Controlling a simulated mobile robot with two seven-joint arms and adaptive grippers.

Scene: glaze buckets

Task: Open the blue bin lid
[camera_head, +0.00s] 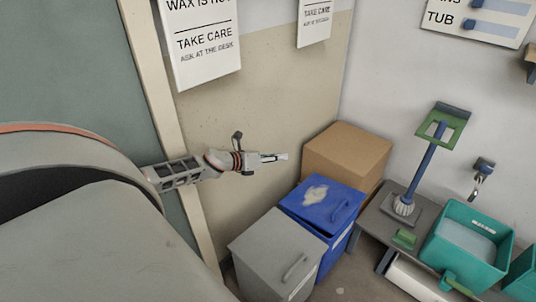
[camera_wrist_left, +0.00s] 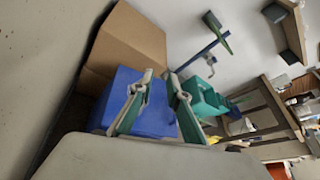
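The blue bin (camera_head: 313,220) stands on the floor between a grey bin and a cardboard box. Its blue lid (camera_head: 318,194) lies down on it, with a pale splotch on top and a blue handle (camera_head: 341,207) near its right side. My left gripper (camera_head: 281,157) is in the air, up and to the left of the lid, apart from it. In the left wrist view my left gripper (camera_wrist_left: 160,80) shows two fingers with a gap between them and nothing held. The blue bin (camera_wrist_left: 156,118) shows behind and between the fingers, partly hidden by them. My right gripper is not in view.
The grey bin (camera_head: 275,252) with a handle stands in front of the blue one. The cardboard box (camera_head: 347,152) is behind, against the wall. A grey low table (camera_head: 381,222) with a blue-green stand and a teal tub (camera_head: 440,258) is to the right.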

